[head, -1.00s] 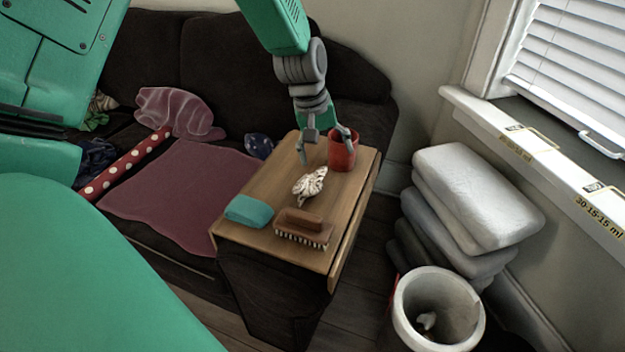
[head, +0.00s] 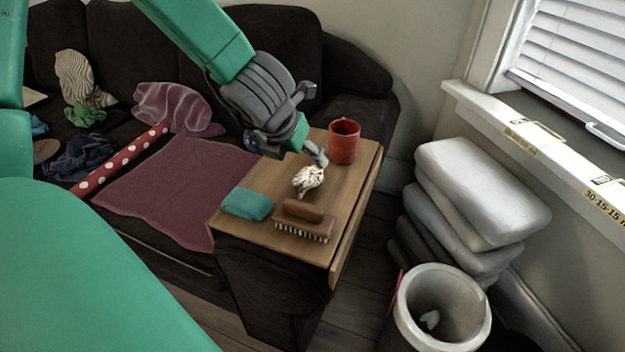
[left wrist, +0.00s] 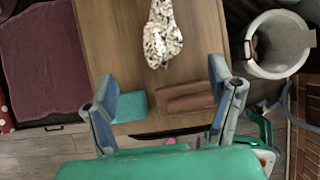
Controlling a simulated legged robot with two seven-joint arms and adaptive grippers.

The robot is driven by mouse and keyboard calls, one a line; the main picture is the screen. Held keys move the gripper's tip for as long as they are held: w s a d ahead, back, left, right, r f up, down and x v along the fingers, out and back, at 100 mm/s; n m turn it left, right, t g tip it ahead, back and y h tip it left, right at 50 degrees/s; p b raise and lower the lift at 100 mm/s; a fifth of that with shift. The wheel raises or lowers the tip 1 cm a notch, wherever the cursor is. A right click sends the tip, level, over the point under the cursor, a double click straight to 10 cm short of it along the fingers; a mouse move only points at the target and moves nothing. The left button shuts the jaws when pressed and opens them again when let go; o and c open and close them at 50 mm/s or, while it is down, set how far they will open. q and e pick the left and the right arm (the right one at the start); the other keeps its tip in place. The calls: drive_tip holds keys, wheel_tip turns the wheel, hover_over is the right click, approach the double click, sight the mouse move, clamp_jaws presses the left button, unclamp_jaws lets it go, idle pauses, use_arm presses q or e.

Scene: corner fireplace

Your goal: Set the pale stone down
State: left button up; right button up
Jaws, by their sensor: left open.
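A whitish, dark-speckled, lumpy object (head: 308,180) lies on the small wooden table (head: 345,215). It also shows in the left wrist view (left wrist: 162,35). I cannot tell which of these is the pale stone. My right gripper is not in view.
A red mug (head: 344,143) stands at the table's back. A teal folded cloth (head: 247,204) and a brown brush (head: 304,221) lie at its front. The white bin (head: 402,303) and stacked cushions (head: 482,190) stand right. A dark sofa (head: 150,50) is behind.

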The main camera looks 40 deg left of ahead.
sight(310, 171)
use_arm(q)
drive_tip(key=b+x, duration=0.3)
drive_tip(key=x, duration=0.4)
drive_tip(key=shift+f, duration=0.3)
drive_tip(key=shift+w+r+b+x, duration=0.15)
drive_tip(key=shift+b+x, duration=0.5)
drive_tip(key=shift+x, duration=0.9)
drive_tip(key=shift+w+r+b+x, duration=0.1)
drive_tip(key=shift+w+b+x, duration=0.35)
drive_tip(key=shift+x, duration=1.15)
drive_tip(key=shift+s, duration=0.2)
drive_tip(key=shift+r, duration=0.1)
clamp_jaws()
